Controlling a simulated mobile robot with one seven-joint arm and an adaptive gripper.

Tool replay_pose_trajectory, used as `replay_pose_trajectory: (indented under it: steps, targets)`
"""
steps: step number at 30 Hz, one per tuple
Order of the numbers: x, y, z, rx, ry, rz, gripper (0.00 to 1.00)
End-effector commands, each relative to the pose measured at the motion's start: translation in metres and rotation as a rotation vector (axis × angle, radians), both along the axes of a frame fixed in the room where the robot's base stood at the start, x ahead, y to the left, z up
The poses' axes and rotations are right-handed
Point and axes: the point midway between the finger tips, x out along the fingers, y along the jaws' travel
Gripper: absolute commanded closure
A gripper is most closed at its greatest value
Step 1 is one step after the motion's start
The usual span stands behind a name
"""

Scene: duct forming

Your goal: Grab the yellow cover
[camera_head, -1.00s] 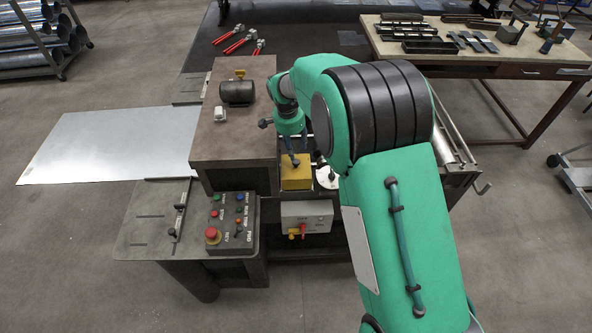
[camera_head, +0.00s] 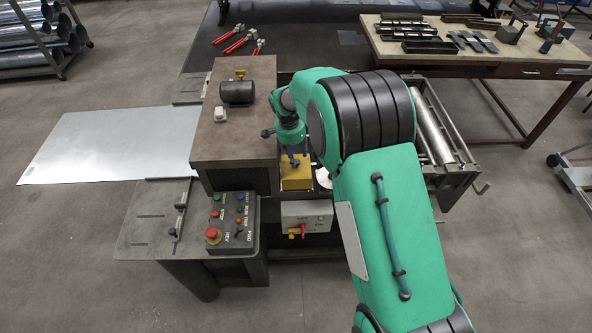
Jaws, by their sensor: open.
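The yellow cover (camera_head: 296,178) is a small yellow box-like piece beside the right side of the brown machine housing, just above the light grey box. My gripper (camera_head: 296,160) points down directly over the cover, with its bluish fingers open. The fingertips are at or very close to the top of the cover. I cannot tell whether they touch it or reach around it. Part of the cover's back is hidden by my gripper.
The brown machine housing (camera_head: 233,130) stands close on the left. A control panel (camera_head: 231,221) with buttons is in front. A light grey box (camera_head: 306,215) with a red and yellow handle sits below the cover. Rollers (camera_head: 432,122) are at the right. A metal sheet (camera_head: 110,143) extends left.

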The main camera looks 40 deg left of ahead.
Motion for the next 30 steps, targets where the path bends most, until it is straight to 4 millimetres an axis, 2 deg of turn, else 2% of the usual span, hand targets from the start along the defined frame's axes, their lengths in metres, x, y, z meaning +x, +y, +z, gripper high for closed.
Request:
replay_pose_trajectory:
  steps: [7, 12, 30]
  targets:
    - [0.003, 0.001, -0.025, -0.002, 0.001, 0.000, 0.54]
    - [0.005, 0.002, -0.035, -0.001, 0.000, 0.000, 0.54]
    - [0.005, 0.002, -0.038, -0.001, 0.000, 0.000, 0.54]
